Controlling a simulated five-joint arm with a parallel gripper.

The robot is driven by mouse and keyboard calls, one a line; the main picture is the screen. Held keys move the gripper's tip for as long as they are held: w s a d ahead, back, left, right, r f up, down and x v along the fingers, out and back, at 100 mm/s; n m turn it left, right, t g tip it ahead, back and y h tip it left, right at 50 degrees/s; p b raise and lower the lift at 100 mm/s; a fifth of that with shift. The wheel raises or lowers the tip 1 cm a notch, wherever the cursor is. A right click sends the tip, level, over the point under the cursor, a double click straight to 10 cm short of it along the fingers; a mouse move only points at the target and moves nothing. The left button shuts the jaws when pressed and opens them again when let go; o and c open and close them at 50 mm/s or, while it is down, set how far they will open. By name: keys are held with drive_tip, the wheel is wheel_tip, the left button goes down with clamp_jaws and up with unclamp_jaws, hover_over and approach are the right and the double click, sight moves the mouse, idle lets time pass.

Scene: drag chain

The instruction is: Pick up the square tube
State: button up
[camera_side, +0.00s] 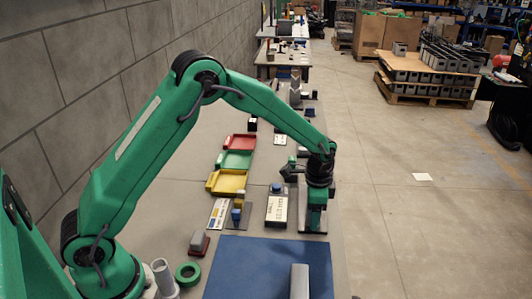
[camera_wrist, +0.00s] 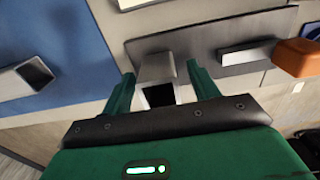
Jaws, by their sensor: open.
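A grey square tube with a dark hollow end (camera_wrist: 157,72) stands out between the fingers of my gripper (camera_wrist: 161,77) in the wrist view, over a dark grey plate (camera_wrist: 205,60). The fingers are apart, one on each side of it, with gaps showing. A second grey square tube (camera_wrist: 28,78) lies on the blue mat (camera_wrist: 60,30) to the left. In the side view, a grey tube (camera_side: 299,282) lies on the blue mat (camera_side: 250,265). My gripper (camera_side: 312,225) is low beyond the mat, and it hides what is between its fingers there.
A grey block (camera_wrist: 247,51) and an orange piece (camera_wrist: 297,57) are to the right in the wrist view. Yellow (camera_side: 228,182), green (camera_side: 236,159) and red (camera_side: 239,142) trays stand behind. A labelled white box (camera_side: 277,208) is left of my gripper. The table's right edge is close.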

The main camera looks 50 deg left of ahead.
drive_tip(key=shift+c, duration=0.4)
clamp_jaws()
drive_tip(key=shift+r, duration=0.15)
drive_tip(key=shift+r, duration=0.4)
wheel_tip(320, 180, up, 3)
drive_tip(key=shift+r, duration=0.1)
drive_tip(key=s+d+r, duration=0.6)
drive_tip(key=s+d, duration=0.1)
drive_tip(key=d, duration=0.1)
drive_tip(key=shift+s+d+r, duration=0.35)
drive_tip(key=shift+d+r, duration=0.05)
